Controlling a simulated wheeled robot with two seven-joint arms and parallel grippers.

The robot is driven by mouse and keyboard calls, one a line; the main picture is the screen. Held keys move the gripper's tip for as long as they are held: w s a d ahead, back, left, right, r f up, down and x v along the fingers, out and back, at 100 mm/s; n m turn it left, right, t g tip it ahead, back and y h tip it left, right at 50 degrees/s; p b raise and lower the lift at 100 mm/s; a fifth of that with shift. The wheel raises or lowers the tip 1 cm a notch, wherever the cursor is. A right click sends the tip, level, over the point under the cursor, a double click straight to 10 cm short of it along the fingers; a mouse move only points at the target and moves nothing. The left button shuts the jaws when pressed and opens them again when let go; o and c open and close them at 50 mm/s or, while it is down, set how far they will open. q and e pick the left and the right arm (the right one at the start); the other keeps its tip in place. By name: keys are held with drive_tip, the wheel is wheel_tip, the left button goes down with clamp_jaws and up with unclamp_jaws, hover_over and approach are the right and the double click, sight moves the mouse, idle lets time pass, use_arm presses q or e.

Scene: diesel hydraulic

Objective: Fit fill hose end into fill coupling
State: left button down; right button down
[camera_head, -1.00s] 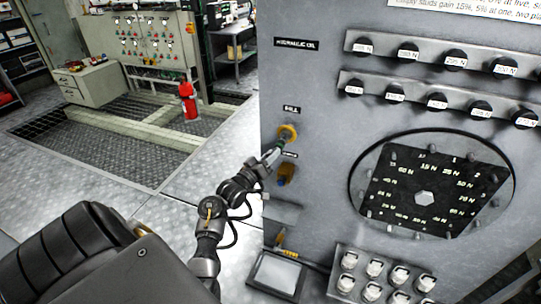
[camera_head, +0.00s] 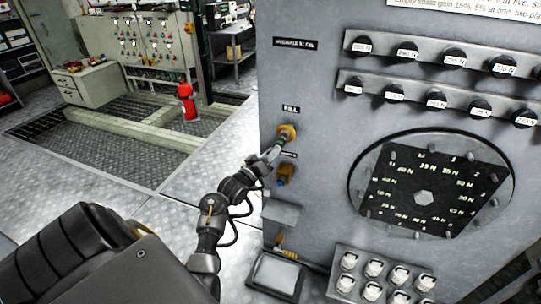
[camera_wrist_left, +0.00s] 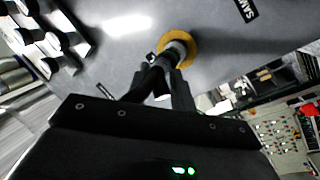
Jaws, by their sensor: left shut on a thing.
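The fill coupling (camera_head: 287,131) is a yellow ring on the grey panel under the FILL label. It also shows in the left wrist view (camera_wrist_left: 193,46). My left gripper (camera_head: 268,160) is just below and left of it, shut on the fill hose end (camera_head: 277,147). In the left wrist view, my left gripper's dark fingers (camera_wrist_left: 158,82) point at the ring, and the hose end's tip is at the ring's opening. I cannot tell whether the tip is inside or only in front. My right gripper is not in view.
A second yellow-brown fitting (camera_head: 286,174) sits just below the coupling. A small grey ledge (camera_head: 282,213) and a tray (camera_head: 276,275) are lower down. Rows of black knobs (camera_head: 454,54) and a round dial plate (camera_head: 425,198) are to the right. Open floor lies left.

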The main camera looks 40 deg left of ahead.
use_arm(q)
drive_tip(key=shift+w+a, duration=0.25)
drive_tip(key=shift+w, duration=0.5)
drive_tip(key=c, duration=1.1)
unclamp_jaws()
drive_tip(key=shift+s+f+b, duration=0.15)
drive_tip(key=shift+s+b, duration=0.2)
drive_tip(key=shift+b, duration=0.05)
drive_tip(key=s+f+b, duration=0.1)
drive_tip(key=s+b, duration=0.1)
drive_tip(key=s, duration=0.8)
drive_tip(key=shift+d, duration=0.15)
drive_tip(key=shift+f, duration=0.15)
